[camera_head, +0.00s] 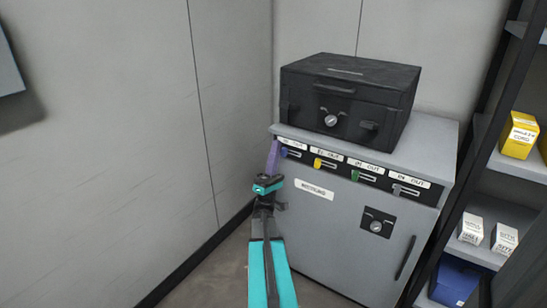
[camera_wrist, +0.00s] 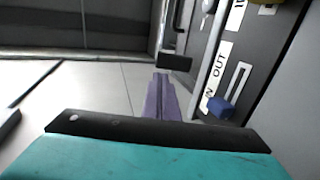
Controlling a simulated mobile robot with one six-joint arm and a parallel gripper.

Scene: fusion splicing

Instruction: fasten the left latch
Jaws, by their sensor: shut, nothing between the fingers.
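The black case (camera_head: 352,83) stands on the grey cabinet in the head view. Its left latch (camera_head: 286,108) is a small dark piece at the left end of its front; its exact position is hard to make out. The right latch (camera_head: 368,125) looks like a tab standing out. My gripper (camera_head: 273,146) has purple fingers and is below and left of the left latch, beside the cabinet's left front edge, apart from the case. In the wrist view my gripper (camera_wrist: 160,77) is shut and empty. I cannot make out the left latch there.
The cabinet (camera_head: 330,225) has a row of coloured sliders; the blue slider (camera_wrist: 221,107) is close right of my fingers in the wrist view. A round dial (camera_head: 331,120) is on the case front. Shelves with a yellow box (camera_head: 518,136) stand right. Wall and floor at left are clear.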

